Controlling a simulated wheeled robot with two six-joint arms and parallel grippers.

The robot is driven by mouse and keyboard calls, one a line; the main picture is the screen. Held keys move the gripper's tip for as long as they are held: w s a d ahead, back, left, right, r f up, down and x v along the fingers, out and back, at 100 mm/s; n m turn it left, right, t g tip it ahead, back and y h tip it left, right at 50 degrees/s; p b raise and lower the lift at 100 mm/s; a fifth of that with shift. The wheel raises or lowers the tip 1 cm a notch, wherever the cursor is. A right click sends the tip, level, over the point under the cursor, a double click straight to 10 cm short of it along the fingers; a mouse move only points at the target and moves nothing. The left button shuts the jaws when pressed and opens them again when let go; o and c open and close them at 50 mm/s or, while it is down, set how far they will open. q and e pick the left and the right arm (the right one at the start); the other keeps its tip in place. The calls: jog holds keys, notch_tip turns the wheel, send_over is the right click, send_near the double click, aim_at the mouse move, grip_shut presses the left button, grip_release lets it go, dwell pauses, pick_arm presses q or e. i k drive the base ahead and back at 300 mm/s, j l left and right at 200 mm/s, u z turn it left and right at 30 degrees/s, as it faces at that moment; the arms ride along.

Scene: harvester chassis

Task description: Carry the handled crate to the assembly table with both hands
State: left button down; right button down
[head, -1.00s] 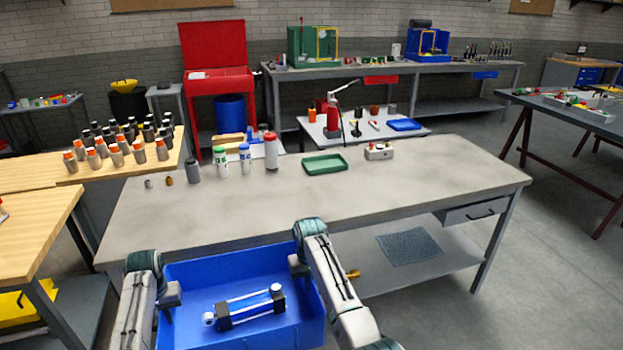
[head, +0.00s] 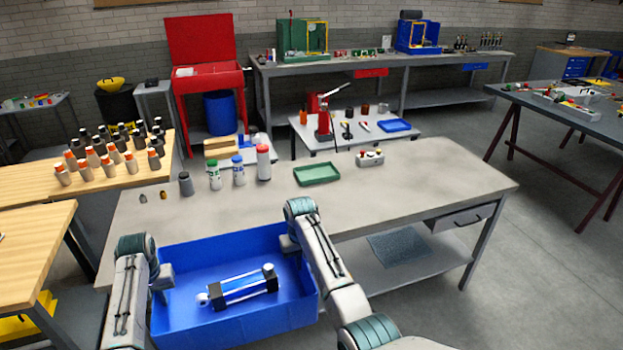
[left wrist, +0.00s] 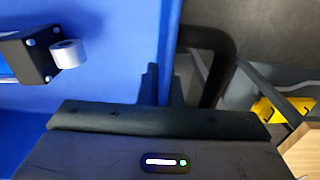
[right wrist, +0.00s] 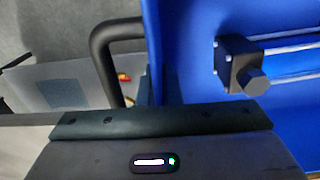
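The blue handled crate (head: 240,324) is low in the head view, level, at the near edge of a grey-topped table (head: 400,190). A black-ended cylinder with silver rods (head: 243,287) lies inside it. My left gripper (head: 165,277) is at the crate's left side and my right gripper (head: 291,243) at its right side. In the left wrist view the fingers (left wrist: 163,82) straddle the crate's side beside a black handle (left wrist: 222,65). The right wrist view shows the same, fingers (right wrist: 157,84) beside the other handle (right wrist: 101,60). Both look shut on the crate. Which table is the assembly table is not marked.
Bottles (head: 238,171), a green tray (head: 317,174) and a small button box (head: 370,157) stand along the grey table's far side; its near half is clear. Wooden tables (head: 30,240) stand at left. A dark table with red legs (head: 540,108) stands at right.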

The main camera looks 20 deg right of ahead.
aim_at(225, 223)
jog(key=i, duration=1.3)
